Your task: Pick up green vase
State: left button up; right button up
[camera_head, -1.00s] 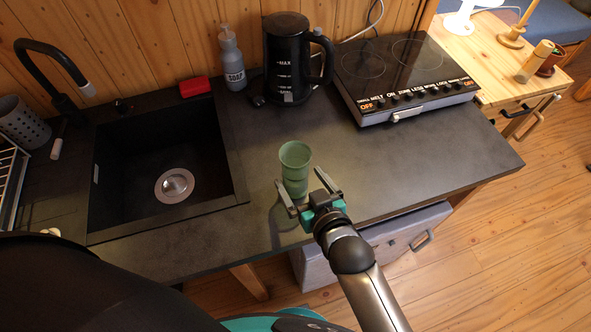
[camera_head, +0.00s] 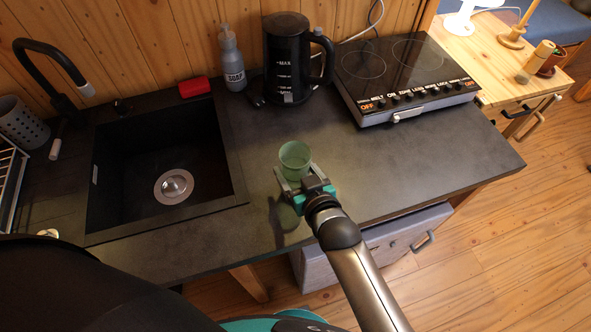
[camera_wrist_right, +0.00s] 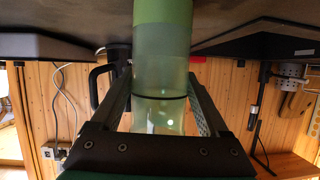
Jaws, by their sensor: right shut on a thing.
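The green vase (camera_head: 295,157) stands upright on the dark countertop, right of the sink, with its open top facing up. It also shows in the right wrist view (camera_wrist_right: 162,60) as a pale green, see-through cylinder. My right gripper (camera_head: 294,179) is shut on the vase from the near side, with one finger on each side of it. In the right wrist view the two fingers (camera_wrist_right: 160,100) flank the vase. The gripper hides part of the vase's lower body in the head view. My left gripper is not in view.
A black sink (camera_head: 165,165) with a tap lies to the left. A soap bottle (camera_head: 232,60), a red sponge (camera_head: 194,87) and a black kettle (camera_head: 287,60) stand at the back. A cooktop (camera_head: 400,72) is at the back right. The counter right of the vase is clear.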

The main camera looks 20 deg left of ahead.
jog(key=c, duration=0.9)
jog(key=shift+r, duration=0.1)
